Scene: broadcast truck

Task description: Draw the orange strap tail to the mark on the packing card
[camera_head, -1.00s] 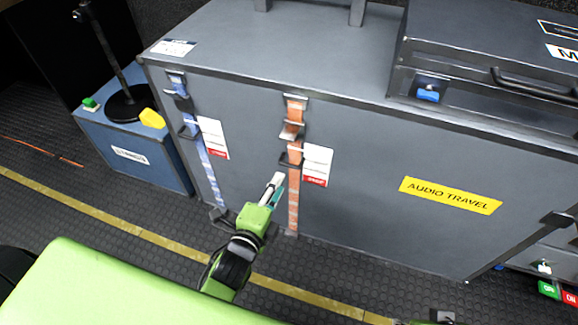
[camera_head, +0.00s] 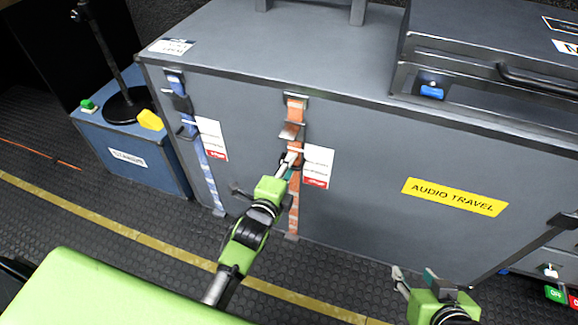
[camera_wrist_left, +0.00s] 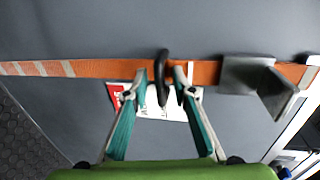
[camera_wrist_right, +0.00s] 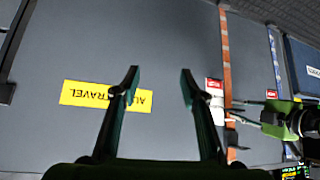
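The orange strap (camera_head: 294,205) hangs down the front of the large grey case, with a metal buckle (camera_head: 291,131) near its top. The white packing card (camera_head: 319,160) with a red lower band is just right of the strap. My left gripper (camera_head: 290,160) is at the strap beside the card. In the left wrist view its open fingers (camera_wrist_left: 160,78) are either side of a black loop (camera_wrist_left: 162,68) on the strap (camera_wrist_left: 105,69); contact is unclear. They partly hide the card (camera_wrist_left: 168,108). My right gripper (camera_head: 417,277) is open and empty, low before the case.
A blue strap (camera_head: 207,175) with its own card (camera_head: 212,139) hangs left of the orange one. The grey case (camera_head: 370,220) carries a yellow AUDIO TRAVEL label (camera_head: 455,197). A blue box (camera_head: 150,165) stands at left. The floor in front is clear.

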